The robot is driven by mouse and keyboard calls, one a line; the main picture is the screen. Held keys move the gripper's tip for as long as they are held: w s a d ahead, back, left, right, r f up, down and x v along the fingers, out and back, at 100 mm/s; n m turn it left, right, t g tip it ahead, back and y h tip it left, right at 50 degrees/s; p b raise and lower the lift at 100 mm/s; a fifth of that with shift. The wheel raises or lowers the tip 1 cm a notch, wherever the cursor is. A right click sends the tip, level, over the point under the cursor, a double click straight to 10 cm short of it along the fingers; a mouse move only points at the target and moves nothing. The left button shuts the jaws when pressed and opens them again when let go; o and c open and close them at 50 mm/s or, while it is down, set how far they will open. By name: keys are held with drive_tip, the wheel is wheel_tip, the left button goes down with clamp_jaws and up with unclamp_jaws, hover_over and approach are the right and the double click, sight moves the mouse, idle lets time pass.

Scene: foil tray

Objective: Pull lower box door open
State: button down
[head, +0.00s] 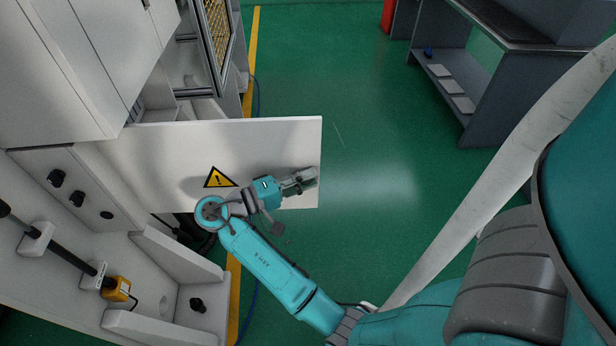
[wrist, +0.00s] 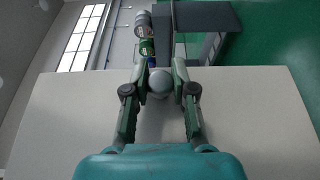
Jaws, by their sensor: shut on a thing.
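The lower box door (head: 270,140) is a white panel with a yellow warning triangle. In the head view it stands swung out from the white cabinet, reaching to the right over the green floor. My gripper (head: 308,177) is at the door's outer end, on the side facing me. In the wrist view the door (wrist: 60,115) spans the picture behind my gripper (wrist: 160,85). Its two fingers are shut on a round grey knob (wrist: 159,83) in front of the door panel. The finger contact is partly hidden in the head view.
The white cabinet (head: 60,90) with black knobs (head: 56,178) is on the left. A yellow sensor-like block (head: 118,289) sits at lower left. A grey workbench (head: 480,70) stands at upper right. Green floor (head: 380,150) between them is clear.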

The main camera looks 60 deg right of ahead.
drive_tip(key=c, duration=1)
unclamp_jaws()
drive_tip(key=shift+o, duration=0.2)
